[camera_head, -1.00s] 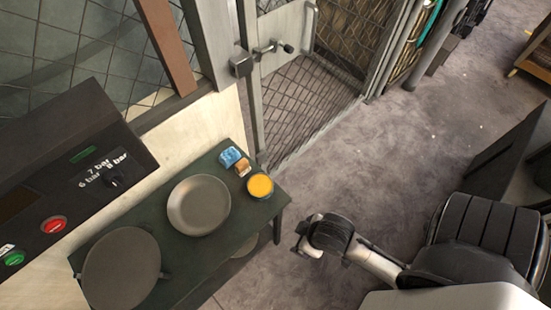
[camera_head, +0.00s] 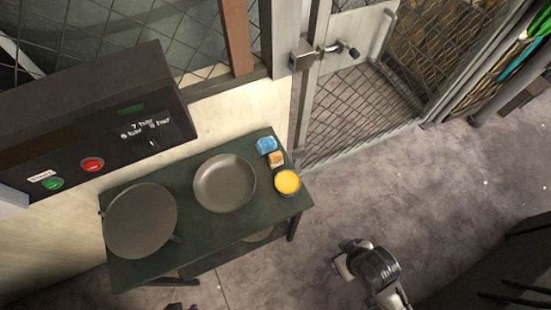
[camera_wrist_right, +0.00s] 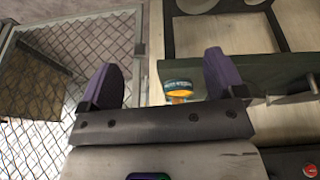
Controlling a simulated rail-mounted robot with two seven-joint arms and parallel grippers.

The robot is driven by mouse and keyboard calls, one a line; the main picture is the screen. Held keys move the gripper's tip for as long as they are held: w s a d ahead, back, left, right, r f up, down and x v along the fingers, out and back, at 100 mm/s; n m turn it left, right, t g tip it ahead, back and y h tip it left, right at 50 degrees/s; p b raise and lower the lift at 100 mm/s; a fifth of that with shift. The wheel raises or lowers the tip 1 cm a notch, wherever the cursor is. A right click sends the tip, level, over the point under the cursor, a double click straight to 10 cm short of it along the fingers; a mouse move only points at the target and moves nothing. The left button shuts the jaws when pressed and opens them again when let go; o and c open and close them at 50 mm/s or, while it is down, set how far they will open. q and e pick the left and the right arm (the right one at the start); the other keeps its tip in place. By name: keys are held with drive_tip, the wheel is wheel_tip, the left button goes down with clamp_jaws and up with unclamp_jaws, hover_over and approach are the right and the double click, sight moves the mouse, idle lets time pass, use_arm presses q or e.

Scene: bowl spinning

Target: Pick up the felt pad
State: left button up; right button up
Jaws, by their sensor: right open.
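Two small soft-looking pieces lie at the right end of the green table (camera_head: 188,235): a blue one (camera_head: 266,145) and an orange-brown one (camera_head: 276,159). I cannot tell which is the felt pad. A round tin with yellow contents (camera_head: 287,182) stands beside them. My right gripper (camera_wrist_right: 165,75) is open and empty, its two purple fingers apart. The tin, with a teal label (camera_wrist_right: 179,86), appears upside down beyond them in the right wrist view, apart from the fingers. The soft pieces are not clear there. My right gripper's fingers are not clear in the head view.
A grey bowl (camera_head: 225,184) and a round dark disc (camera_head: 140,222) occupy the table's middle and left. A control box with buttons (camera_head: 95,130) is behind. A mesh gate (camera_head: 350,110) stands behind right.

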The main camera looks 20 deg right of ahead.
drive_tip(key=shift+s, duration=0.1)
drive_tip(key=shift+c, duration=0.6)
